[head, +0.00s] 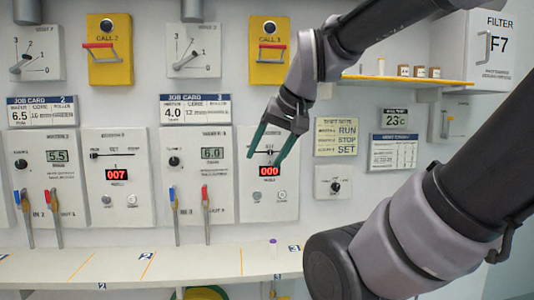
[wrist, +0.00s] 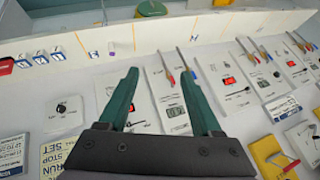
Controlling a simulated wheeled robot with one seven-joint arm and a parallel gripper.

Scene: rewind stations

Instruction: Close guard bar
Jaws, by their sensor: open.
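No part is labelled as a guard bar. Two yellow call panels on the wall each carry a black button and a red-edged bar: the left bar (head: 100,46) is on CALL 2, and the right bar (head: 271,45) is on CALL 3. Both bars sit below their buttons. One yellow panel (wrist: 268,155) also shows at the lower right of the wrist view. My gripper (head: 266,158) is open and empty, in front of the panel with the red 000 display, lower than the right bar. Its green fingers (wrist: 160,75) are apart in the wrist view.
Red and blue valve levers (head: 205,205) stick out below the panels. A white shelf (head: 200,262) runs along the bottom with a small purple-capped vial (head: 273,247). A yellow shelf (head: 410,80) and filter box (head: 485,50) are at the right.

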